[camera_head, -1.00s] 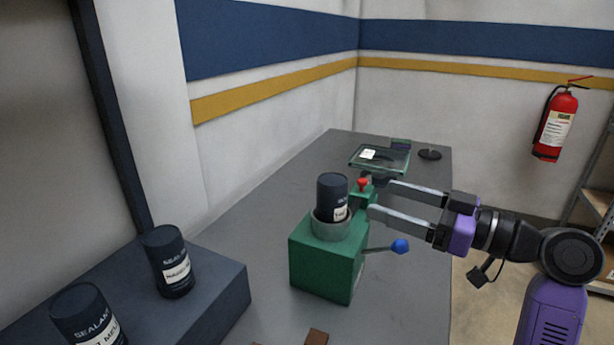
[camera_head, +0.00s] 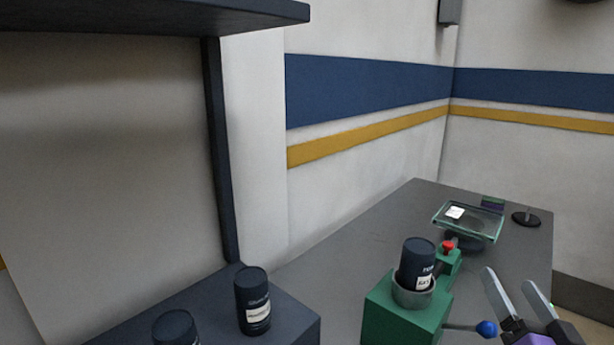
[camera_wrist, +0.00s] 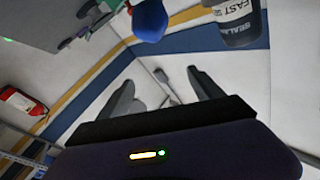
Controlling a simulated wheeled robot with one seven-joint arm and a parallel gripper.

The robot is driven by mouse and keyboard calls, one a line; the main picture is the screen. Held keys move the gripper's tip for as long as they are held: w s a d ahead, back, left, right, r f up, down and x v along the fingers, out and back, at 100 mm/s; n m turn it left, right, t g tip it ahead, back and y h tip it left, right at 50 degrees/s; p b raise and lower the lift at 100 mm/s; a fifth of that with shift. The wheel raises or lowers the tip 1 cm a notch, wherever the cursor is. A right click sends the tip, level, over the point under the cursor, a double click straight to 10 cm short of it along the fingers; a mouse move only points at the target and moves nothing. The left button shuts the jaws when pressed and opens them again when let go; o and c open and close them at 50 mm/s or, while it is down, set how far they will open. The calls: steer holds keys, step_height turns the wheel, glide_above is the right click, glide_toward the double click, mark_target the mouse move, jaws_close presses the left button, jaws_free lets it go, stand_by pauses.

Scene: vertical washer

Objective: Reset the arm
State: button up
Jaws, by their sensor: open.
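My gripper (camera_head: 517,299) is at the lower right in the head view, open and empty, to the right of the green fixture (camera_head: 388,322). In the wrist view my gripper (camera_wrist: 162,92) shows its two fingers spread with nothing between them. A dark canister (camera_head: 415,262) stands in the fixture's grey ring, and it also shows at the top of the wrist view (camera_wrist: 238,22). A lever with a blue knob (camera_head: 487,328) sticks out from the fixture towards the gripper. A red button (camera_head: 448,246) sits behind the canister. Most of my arm is out of the head view.
Two dark canisters, one farther back (camera_head: 253,301) and one nearer (camera_head: 175,328), stand on a dark raised block at the lower left. A glass-topped device (camera_head: 468,220) and a small black stand (camera_head: 526,217) are at the table's far end. A dark shelf (camera_head: 150,17) overhangs the upper left.

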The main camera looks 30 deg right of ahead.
steer(key=s+a+f+n+y+p, duration=0.1)
steer(key=s+a+n+y+p, duration=0.2)
steer(key=s+a, duration=0.3)
steer(key=s+a+f+n+g+y+p, duration=0.1)
steer(key=s+a+n+y+p, duration=0.3)
steer(key=a, duration=1.1)
steer(key=s+a+f+n+y+p, duration=0.3)
steer(key=s+a, duration=0.4)
steer(key=a, duration=0.3)
steer(key=shift+s+a+n+g+y+p, duration=0.15)
steer(key=shift+s+n+g+y+p, duration=0.25)
steer(key=shift+y, duration=0.2)
